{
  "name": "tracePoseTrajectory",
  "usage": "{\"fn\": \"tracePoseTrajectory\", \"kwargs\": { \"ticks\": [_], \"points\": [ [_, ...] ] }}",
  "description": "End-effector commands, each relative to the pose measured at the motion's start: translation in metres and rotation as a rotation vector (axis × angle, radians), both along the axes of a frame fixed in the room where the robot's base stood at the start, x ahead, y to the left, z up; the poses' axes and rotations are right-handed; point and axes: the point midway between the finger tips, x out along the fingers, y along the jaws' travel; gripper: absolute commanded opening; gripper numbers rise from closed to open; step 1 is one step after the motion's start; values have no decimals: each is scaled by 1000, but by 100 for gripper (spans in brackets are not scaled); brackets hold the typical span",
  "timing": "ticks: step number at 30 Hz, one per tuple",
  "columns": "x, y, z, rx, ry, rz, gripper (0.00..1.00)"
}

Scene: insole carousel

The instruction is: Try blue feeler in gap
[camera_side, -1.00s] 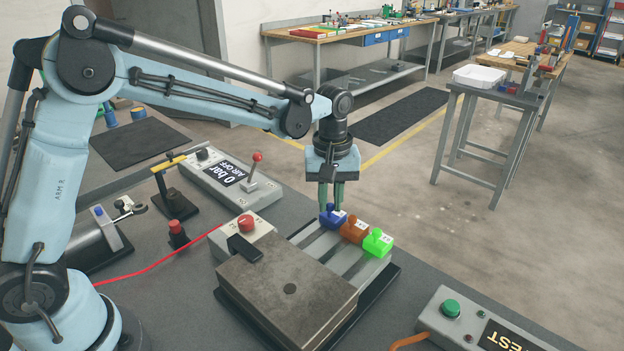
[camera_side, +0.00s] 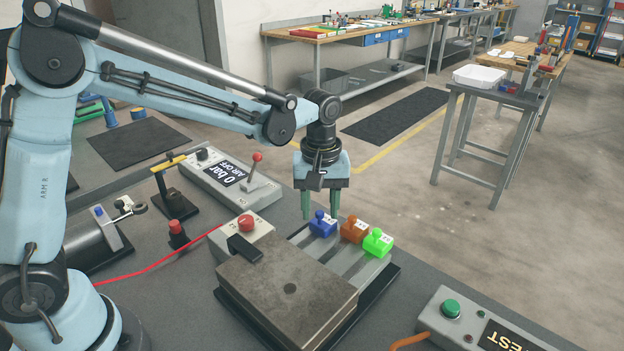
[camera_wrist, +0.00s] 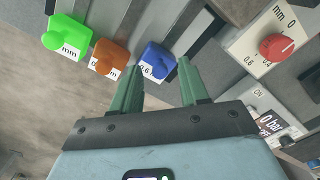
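The blue feeler (camera_side: 322,225) sits at the left end of a row on the grey slotted block, with an orange feeler (camera_side: 353,230) and a green feeler (camera_side: 377,243) to its right. My gripper (camera_side: 320,217) is open, its green fingers pointing down at the blue feeler. In the wrist view the blue feeler (camera_wrist: 157,61) lies ahead, between and beyond the fingertips (camera_wrist: 159,63), with nothing held. The orange feeler (camera_wrist: 110,58) and green feeler (camera_wrist: 66,35) also show there. The gap itself cannot be made out.
A steel plate (camera_side: 285,290) covers the front of the block. A red-knobbed unit (camera_side: 246,224) stands behind its left side. An air panel (camera_side: 225,177) with a red-tipped lever reads "0 bar AIR OFF". A test box (camera_side: 475,325) with a green button is at front right.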

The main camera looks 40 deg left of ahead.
Motion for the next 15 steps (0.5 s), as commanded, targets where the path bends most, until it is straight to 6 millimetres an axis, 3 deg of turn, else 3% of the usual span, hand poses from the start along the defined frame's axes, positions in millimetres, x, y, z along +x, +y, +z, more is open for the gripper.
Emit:
{"fn": "tracePoseTrajectory", "kwargs": {
  "ticks": [8,15],
  "points": [
    [0,0,2,-1,1,0,44],
    [0,0,31,-1,1,0,44]
  ]
}}
